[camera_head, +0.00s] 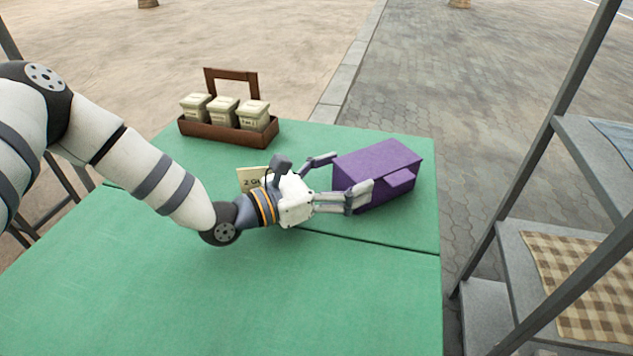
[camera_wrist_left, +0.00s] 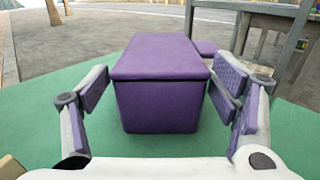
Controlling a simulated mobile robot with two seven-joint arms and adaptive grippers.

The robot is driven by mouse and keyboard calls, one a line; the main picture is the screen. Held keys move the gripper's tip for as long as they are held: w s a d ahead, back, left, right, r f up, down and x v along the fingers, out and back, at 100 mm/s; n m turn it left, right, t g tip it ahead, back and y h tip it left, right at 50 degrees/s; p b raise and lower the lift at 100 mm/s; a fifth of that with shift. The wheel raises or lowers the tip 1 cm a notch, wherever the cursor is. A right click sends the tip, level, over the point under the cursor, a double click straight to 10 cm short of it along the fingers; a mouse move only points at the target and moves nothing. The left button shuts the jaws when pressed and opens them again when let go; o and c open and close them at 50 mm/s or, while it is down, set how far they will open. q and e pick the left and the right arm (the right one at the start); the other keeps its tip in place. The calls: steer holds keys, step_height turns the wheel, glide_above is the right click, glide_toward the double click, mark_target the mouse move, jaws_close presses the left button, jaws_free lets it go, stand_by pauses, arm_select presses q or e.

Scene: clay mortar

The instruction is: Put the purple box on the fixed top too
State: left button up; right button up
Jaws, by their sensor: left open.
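The purple box (camera_head: 378,162) sits upright on the green table top (camera_head: 230,285), towards its right edge, with a small block on its right side. My left gripper (camera_head: 348,176) is open at the box's left end, one finger on the far side and one on the near side. In the left wrist view the purple box (camera_wrist_left: 160,95) stands between the two spread fingers, and a gap shows at the left finger. A seam crosses the green top, and the box is on the part beyond it. I cannot tell which part is the fixed top. My right gripper is not in view.
A brown wooden carrier (camera_head: 230,132) with three pale tubs stands at the back left. A small cream sign (camera_head: 251,178) is partly hidden behind my left wrist. A grey shelf rack (camera_head: 545,250) with a checked cloth (camera_head: 585,280) stands right of the table. The near green area is clear.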

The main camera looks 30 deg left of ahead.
arm_select(q)
steer(key=p+v, duration=0.1)
steer(key=v, duration=0.8)
steer(key=shift+s+a, duration=0.25)
steer(key=shift+s, duration=0.1)
